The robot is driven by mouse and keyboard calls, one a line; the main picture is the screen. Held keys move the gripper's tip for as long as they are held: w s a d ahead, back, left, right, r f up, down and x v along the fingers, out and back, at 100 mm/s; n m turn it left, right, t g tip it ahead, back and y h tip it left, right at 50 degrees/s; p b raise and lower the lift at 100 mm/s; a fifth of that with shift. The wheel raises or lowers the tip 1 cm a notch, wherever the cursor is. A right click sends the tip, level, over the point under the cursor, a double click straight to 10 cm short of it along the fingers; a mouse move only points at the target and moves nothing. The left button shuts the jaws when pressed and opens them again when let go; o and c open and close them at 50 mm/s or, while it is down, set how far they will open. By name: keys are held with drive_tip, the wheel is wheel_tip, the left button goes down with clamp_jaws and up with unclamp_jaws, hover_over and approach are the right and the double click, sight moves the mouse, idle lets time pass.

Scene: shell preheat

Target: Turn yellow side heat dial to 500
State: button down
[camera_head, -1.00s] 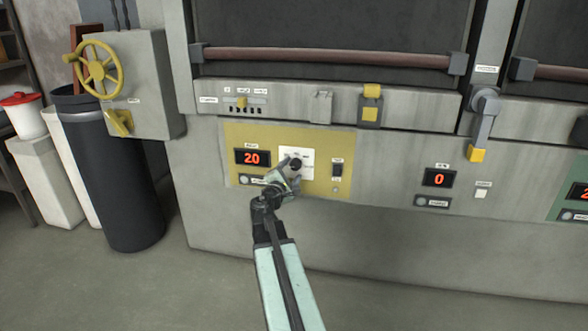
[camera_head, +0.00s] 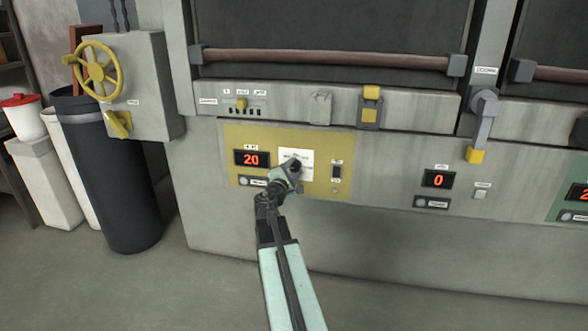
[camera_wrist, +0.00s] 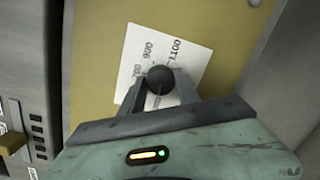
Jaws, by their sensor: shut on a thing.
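The yellow panel (camera_head: 310,140) on the furnace front carries a red readout (camera_head: 251,159) showing 20. To its right is a white label plate (camera_head: 305,154) with a dark round heat dial (camera_head: 296,165) on it. In the wrist view the dial (camera_wrist: 160,78) stands on the tilted white plate (camera_wrist: 185,52), where 1100 and 900 can be read; other marks are too blurred. My gripper (camera_head: 293,168) is at the dial, and in the wrist view its fingers (camera_wrist: 160,95) are shut on it. The fingers hide the dial's lower part and the lower plate.
A dark switch (camera_head: 336,171) sits right of the dial on the yellow panel. A second readout (camera_head: 439,179) shows 0 farther right. Above are a yellow slider (camera_head: 241,103) and a yellow-topped latch (camera_head: 370,107). A yellow handwheel (camera_head: 99,68) is at left.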

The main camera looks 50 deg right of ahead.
drive_tip(key=m+p, duration=0.1)
drive_tip(key=m, duration=0.3)
drive_tip(key=shift+a+r+m+y, duration=0.1)
drive_tip(key=shift+m+y, duration=0.2)
drive_tip(key=shift+s+m+p, duration=0.1)
drive_tip(key=shift+m+p, duration=0.35)
drive_tip(key=shift+m, duration=1.55)
drive_tip(key=shift+y, duration=0.3)
drive_tip(key=c, duration=0.9)
unclamp_jaws()
drive_tip(key=v, duration=0.7)
drive_tip(key=shift+s+a+p, duration=0.2)
drive_tip(key=shift+a+p, duration=0.15)
drive_tip(key=shift+p, duration=0.05)
